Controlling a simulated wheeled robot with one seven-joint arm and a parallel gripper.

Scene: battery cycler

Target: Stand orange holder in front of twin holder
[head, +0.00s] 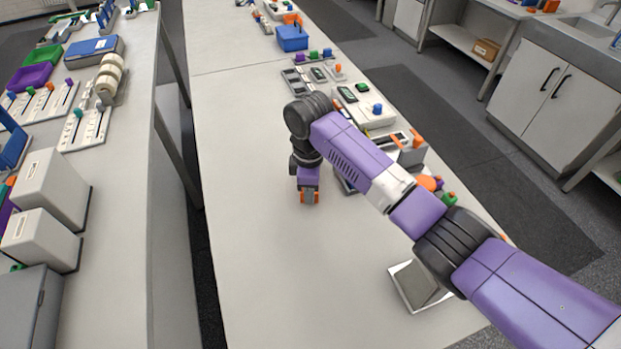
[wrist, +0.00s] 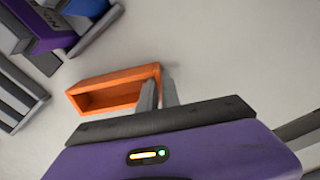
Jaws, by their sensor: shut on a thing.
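The orange holder (wrist: 90,78) is a hollow, open-faced rectangular block in the wrist view. My gripper (wrist: 160,92) is shut on its right end, with one grey finger against its wall. Whether the holder touches the bench I cannot tell.
A purple-fronted device (wrist: 48,30) and grey slotted parts (wrist: 14,92) lie left in the wrist view. In the head view, devices line the bench's right side, and a flat grey tray (head: 420,286) lies nearer. The bench's left and front are clear.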

